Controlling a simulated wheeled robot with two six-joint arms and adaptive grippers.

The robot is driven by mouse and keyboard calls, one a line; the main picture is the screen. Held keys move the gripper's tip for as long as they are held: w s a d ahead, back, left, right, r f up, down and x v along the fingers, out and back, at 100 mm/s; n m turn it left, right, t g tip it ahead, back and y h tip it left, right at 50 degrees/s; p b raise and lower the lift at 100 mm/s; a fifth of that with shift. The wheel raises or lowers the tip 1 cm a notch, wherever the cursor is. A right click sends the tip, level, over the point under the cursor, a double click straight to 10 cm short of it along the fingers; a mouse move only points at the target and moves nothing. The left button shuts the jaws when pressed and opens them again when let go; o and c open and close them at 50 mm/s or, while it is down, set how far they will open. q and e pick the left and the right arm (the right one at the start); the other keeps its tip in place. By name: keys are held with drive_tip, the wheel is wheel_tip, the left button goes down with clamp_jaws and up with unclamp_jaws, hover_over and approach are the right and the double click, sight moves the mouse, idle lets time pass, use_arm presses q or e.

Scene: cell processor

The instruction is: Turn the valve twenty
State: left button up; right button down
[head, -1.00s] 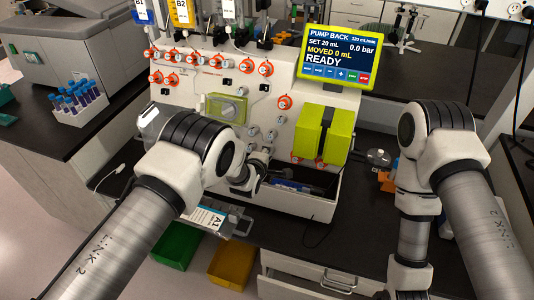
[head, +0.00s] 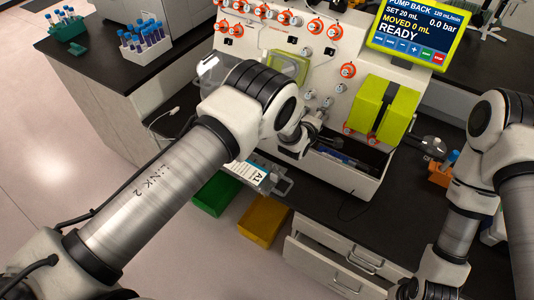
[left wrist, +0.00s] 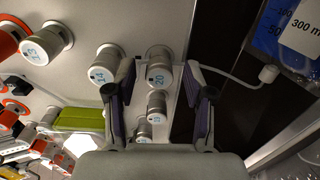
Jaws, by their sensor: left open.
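Valve twenty (left wrist: 159,76) is a pale grey round knob with a blue "20" label, seen in the left wrist view. My left gripper (left wrist: 160,97) is open, with one dark finger on each side of the line to that knob. Valve 14 (left wrist: 104,72) stands just left of it, close to the left finger. I cannot tell whether the fingers touch either knob. In the head view my left gripper (head: 318,136) is at the lower front of the white machine (head: 345,48), partly hidden by its wrist. My right gripper is out of view.
Several other knobs are near, including valve 13 (left wrist: 42,45). A white tube runs right of valve twenty to a connector (left wrist: 268,73). A yellow-green pump block (head: 385,108) and a screen (head: 410,37) reading READY are on the machine. Green (head: 216,193) and yellow (head: 263,221) bins stand below.

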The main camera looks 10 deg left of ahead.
use_arm(q)
drive_tip(key=m+b, duration=0.1)
drive_tip(key=m, duration=0.3)
drive_tip(key=shift+f, duration=0.2)
drive_tip(key=m+b, duration=0.1)
drive_tip(key=m, duration=0.8)
drive_tip(key=shift+r+m, duration=0.15)
drive_tip(key=shift+m, duration=0.25)
drive_tip(key=m, duration=0.3)
drive_tip(key=shift+m, duration=0.3)
drive_tip(key=r+p+v, duration=0.1)
drive_tip(key=p+v, duration=0.7)
drive_tip(key=p, duration=0.1)
drive_tip(key=s+a+f+n+g+y, duration=0.1)
drive_tip(key=s+a+f+g+y, duration=0.1)
drive_tip(key=s+a+f, duration=0.3)
drive_tip(key=s+a+f+g+y, duration=0.1)
drive_tip(key=s+a+f+g, duration=0.4)
drive_tip(key=s+a, duration=0.9)
drive_tip(key=s+b, duration=0.1)
drive_tip(key=s, duration=0.2)
drive_tip(key=shift+s+f+n+g+y, duration=0.2)
drive_tip(key=shift+f+n+g+y, duration=0.1)
drive_tip(key=shift+f+n+y, duration=0.1)
